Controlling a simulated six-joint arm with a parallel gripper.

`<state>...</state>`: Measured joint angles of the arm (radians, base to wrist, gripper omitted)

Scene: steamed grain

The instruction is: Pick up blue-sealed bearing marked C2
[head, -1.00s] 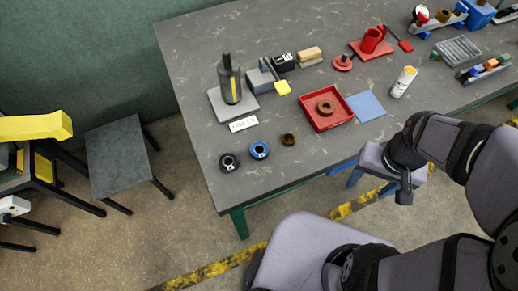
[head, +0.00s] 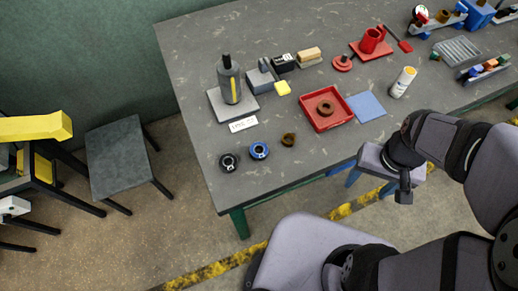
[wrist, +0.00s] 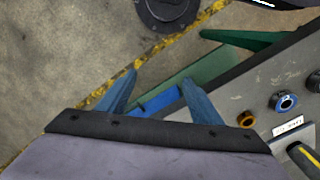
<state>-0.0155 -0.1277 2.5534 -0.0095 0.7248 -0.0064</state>
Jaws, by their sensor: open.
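A blue-sealed bearing (head: 259,150) lies flat near the front left edge of the table, between a black bearing (head: 229,162) and a brown ring (head: 289,139). In the wrist view the blue-sealed bearing (wrist: 284,101) is at the right, with the brown ring (wrist: 247,119) to its lower left and the black bearing (wrist: 315,82) at the frame edge. No C2 mark is legible. My gripper (head: 366,190) is off the table's front edge, right of the bearings. In the wrist view its two blue fingers (wrist: 160,76) are apart, with nothing held.
A red tray (head: 347,120) with a brown ring in it stands behind the bearings, beside a blue mat (head: 366,107). A white label (head: 243,124) and a grey press (head: 234,95) are behind at left. A blue bar (wrist: 160,100) shows at the table's front edge.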

